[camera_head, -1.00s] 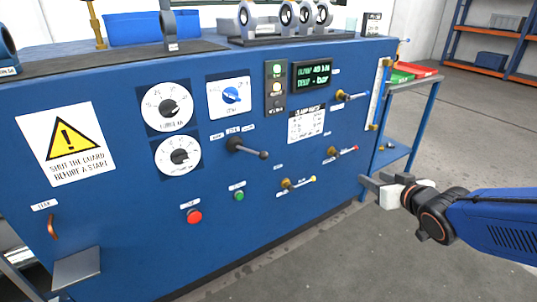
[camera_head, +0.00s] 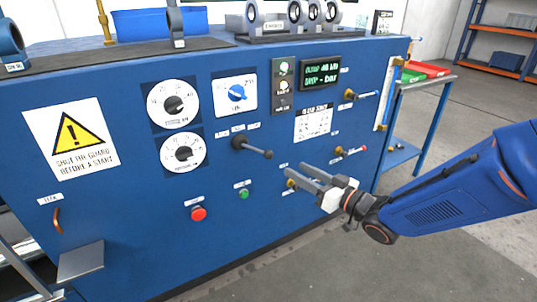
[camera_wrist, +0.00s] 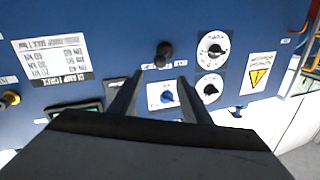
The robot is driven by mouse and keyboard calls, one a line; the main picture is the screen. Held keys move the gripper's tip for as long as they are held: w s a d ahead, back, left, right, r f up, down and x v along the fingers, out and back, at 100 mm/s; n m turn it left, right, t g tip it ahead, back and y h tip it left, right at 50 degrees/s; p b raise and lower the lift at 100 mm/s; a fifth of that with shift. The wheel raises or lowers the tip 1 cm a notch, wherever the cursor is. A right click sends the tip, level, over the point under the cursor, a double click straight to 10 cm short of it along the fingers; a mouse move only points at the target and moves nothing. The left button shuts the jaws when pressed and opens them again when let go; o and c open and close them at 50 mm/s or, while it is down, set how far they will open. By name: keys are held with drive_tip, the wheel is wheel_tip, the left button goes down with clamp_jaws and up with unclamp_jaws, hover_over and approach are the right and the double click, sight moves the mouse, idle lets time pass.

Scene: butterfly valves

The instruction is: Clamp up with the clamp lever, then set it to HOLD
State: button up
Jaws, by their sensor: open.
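A black lever (camera_head: 254,148) with a round-ended handle sticks out from the middle of the blue panel, pointing right and slightly down. Three small labels sit around its pivot, too blurred to read; it looks like the clamp lever. In the wrist view the dark lever knob (camera_wrist: 163,53) shows nearly end-on, just beyond the fingertips. My gripper (camera_head: 294,171) is in front of the panel, below and right of the lever, and apart from it. In the wrist view my gripper (camera_wrist: 160,80) has its two fingers spread with nothing between them.
A green-lettered display (camera_head: 320,72) shows a clamp reading. A red button (camera_head: 198,214) and green button (camera_head: 244,194) lie below.

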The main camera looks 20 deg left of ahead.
sight(272, 156)
drive_tip(key=x, duration=1.3)
drive_tip(key=shift+w+a, duration=0.15)
drive_tip(key=shift+a, duration=0.15)
drive_tip(key=shift+c, duration=0.6)
clamp_jaws()
